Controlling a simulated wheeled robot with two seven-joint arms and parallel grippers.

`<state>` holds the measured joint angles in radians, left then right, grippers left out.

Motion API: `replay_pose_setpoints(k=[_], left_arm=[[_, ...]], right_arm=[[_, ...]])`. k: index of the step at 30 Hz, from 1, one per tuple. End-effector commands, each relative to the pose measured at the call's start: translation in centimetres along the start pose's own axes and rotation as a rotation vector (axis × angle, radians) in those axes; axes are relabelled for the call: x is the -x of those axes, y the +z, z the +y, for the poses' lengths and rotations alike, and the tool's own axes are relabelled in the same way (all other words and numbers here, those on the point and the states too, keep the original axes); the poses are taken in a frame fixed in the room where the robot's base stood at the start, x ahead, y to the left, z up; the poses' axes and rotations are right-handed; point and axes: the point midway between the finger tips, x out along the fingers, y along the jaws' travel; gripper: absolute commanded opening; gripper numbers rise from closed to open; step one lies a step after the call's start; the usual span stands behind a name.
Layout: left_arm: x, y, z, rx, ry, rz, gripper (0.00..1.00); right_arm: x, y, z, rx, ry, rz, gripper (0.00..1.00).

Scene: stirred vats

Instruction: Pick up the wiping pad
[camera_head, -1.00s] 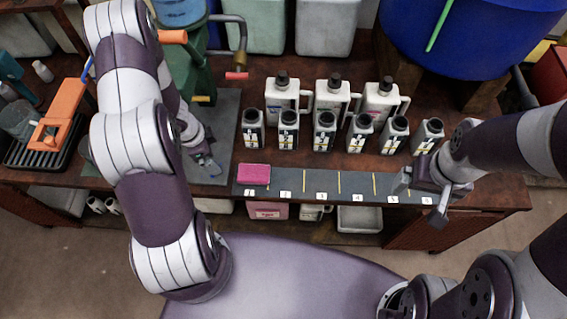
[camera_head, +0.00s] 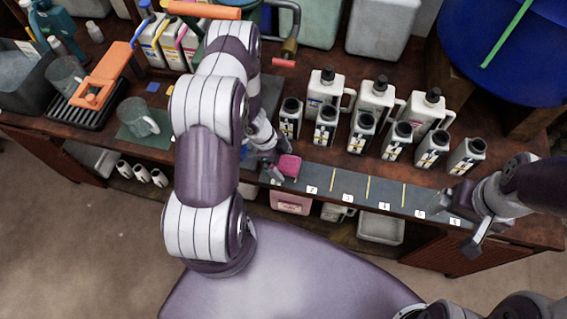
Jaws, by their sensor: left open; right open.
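The pink wiping pad (camera_head: 289,165) lies at the left end of the dark numbered strip (camera_head: 352,187), left of the spot marked 2. My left gripper (camera_head: 275,172) is open, low at the pad's left side. Its fingers overlap the pad's left edge in the head view, and I cannot tell whether they touch it. The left arm hides part of the bench behind it. My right gripper (camera_head: 462,222) is open and empty, near the strip's right end.
Several small open black-necked bottles (camera_head: 362,132) stand in a row behind the strip, with larger capped jugs (camera_head: 374,99) behind them. A glass cup (camera_head: 138,117) and an orange press (camera_head: 104,77) stand at left. A blue vat (camera_head: 508,50) is at back right.

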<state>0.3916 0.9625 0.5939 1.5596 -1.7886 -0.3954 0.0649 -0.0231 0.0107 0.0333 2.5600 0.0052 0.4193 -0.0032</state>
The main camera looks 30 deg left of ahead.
Motion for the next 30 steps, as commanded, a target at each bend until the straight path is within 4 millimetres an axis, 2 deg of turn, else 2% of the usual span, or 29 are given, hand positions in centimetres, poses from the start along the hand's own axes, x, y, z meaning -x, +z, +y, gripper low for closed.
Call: replay_pose_setpoints(k=[14, 15, 20, 22, 23, 30], left_arm=[[-0.24, 0.08, -0.02, 0.000, -0.001, 0.000, 0.99], [-0.27, 0.09, -0.02, 0.000, -0.001, 0.000, 0.96], [-0.23, 0.09, -0.08, 0.000, -0.002, 0.000, 0.44], [-0.24, 0.08, -0.06, 0.000, -0.001, 0.000, 0.44], [-0.24, 0.08, -0.05, 0.000, -0.001, 0.000, 0.39], [-0.02, 0.00, -0.07, 0.000, -0.002, 0.000, 0.39]], right_arm=[[-0.06, 0.01, 0.00, 0.000, 0.000, 0.000, 0.92], [-0.06, 0.01, 0.00, 0.000, 0.000, 0.000, 0.92], [-0.06, 0.01, 0.00, 0.000, 0.000, 0.000, 0.92], [-0.06, 0.01, 0.00, 0.000, 0.000, 0.000, 0.92], [-0.06, 0.01, 0.00, 0.000, 0.000, 0.000, 0.92], [0.02, 0.00, 0.00, 0.000, 0.000, 0.000, 0.92]])
